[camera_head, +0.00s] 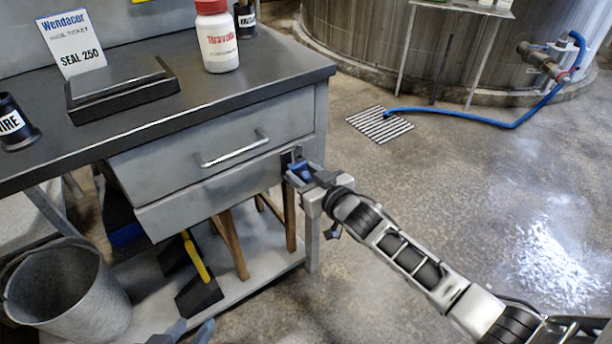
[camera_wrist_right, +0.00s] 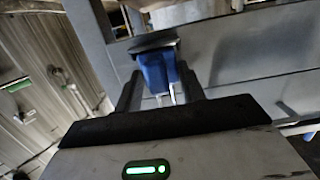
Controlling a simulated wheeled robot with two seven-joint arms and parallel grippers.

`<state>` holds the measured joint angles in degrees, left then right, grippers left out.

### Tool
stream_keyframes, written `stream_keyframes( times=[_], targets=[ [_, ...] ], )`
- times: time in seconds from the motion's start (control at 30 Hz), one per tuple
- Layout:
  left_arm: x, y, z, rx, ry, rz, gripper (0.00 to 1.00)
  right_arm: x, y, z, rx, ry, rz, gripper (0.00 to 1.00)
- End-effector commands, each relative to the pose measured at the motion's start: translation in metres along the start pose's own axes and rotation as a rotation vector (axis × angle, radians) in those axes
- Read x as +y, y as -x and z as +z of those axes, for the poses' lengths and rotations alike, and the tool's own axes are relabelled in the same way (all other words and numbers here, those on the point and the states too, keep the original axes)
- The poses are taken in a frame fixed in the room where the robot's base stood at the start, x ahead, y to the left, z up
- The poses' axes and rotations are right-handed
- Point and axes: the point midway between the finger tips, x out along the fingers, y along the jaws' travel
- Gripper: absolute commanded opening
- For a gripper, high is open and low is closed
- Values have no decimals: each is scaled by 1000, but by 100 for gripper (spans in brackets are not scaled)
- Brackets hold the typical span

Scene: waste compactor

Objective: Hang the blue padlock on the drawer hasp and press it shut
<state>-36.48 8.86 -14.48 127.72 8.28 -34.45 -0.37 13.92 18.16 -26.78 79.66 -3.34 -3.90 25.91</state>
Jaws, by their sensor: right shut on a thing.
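The blue padlock (camera_head: 300,172) is between the fingers of my right gripper (camera_head: 303,173), at the right end of the drawer fronts. In the right wrist view the padlock's blue body (camera_wrist_right: 158,72) sits between the two dark fingers of the right gripper (camera_wrist_right: 160,88), with thin pale metal below it. A dark piece (camera_wrist_right: 152,46) lies across its top. The dark drawer hasp (camera_head: 291,158) is on the bench's right front, right by the gripper. Whether the shackle is through the hasp is too small to tell.
The upper drawer (camera_head: 215,147) has a bar handle (camera_head: 232,148) left of the hasp. The benchtop (camera_head: 290,70) holds a white bottle (camera_head: 218,45), a sign (camera_head: 72,45) and a dark box (camera_head: 120,88). A bucket (camera_head: 65,290) stands below.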

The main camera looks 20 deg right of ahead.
Motion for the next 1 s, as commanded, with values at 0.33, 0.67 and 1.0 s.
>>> stream_keyframes(
  times=[0.33,0.67,1.0],
  targets=[
    [0,-1,1,0,0,0,36,0,-5,-2,3,0,-1,18],
    [0,-1,1,0,0,0,36,0,-5,1,3,-1,-1,18],
    [0,-1,1,0,0,0,36,0,-5,3,2,0,-1,65]
  ],
)
